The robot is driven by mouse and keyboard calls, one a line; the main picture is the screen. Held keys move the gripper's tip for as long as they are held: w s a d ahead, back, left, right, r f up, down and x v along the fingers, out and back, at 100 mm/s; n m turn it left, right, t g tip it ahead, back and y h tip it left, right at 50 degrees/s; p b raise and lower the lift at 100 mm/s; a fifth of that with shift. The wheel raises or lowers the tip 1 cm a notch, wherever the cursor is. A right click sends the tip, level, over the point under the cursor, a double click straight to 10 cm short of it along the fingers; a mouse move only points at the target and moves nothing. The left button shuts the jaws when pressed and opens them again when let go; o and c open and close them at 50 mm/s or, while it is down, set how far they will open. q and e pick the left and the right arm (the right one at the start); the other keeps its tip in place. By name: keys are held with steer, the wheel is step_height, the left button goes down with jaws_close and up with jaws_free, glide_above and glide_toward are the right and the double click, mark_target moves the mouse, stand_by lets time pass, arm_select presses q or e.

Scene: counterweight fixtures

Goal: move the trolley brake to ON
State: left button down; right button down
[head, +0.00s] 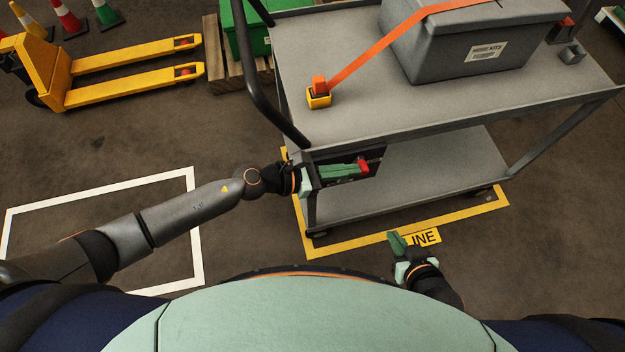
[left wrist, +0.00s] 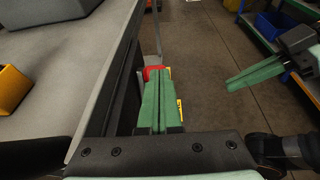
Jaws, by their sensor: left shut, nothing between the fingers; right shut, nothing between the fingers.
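The trolley (head: 290,60) is a grey two-shelf cart inside a yellow floor outline. A red brake handle (head: 364,166) sits by a dark plate (head: 378,160) on its near side, below the top deck. My left gripper (head: 356,170) is shut and empty, its green fingertips right at the red handle. In the left wrist view the red handle (left wrist: 152,72) shows just beyond the shut fingertips (left wrist: 158,84); I cannot tell whether they touch. No ON mark is readable. My right gripper (head: 396,242) is shut and empty, low in front of the trolley, apart from it.
A lidded grey box (head: 470,45) stands on the top deck under an orange strap (head: 385,38) with a yellow buckle (head: 319,97). The black push handle (head: 262,90) rises left of my left gripper. A yellow pallet jack (head: 110,65) stands far left.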

arm_select(q)
steer(key=shift+w+d, duration=0.2)
steer(key=shift+d, duration=0.35)
steer(key=shift+w+d, duration=0.15)
steer(key=shift+d, duration=0.4)
steer(key=shift+d+f, duration=0.1)
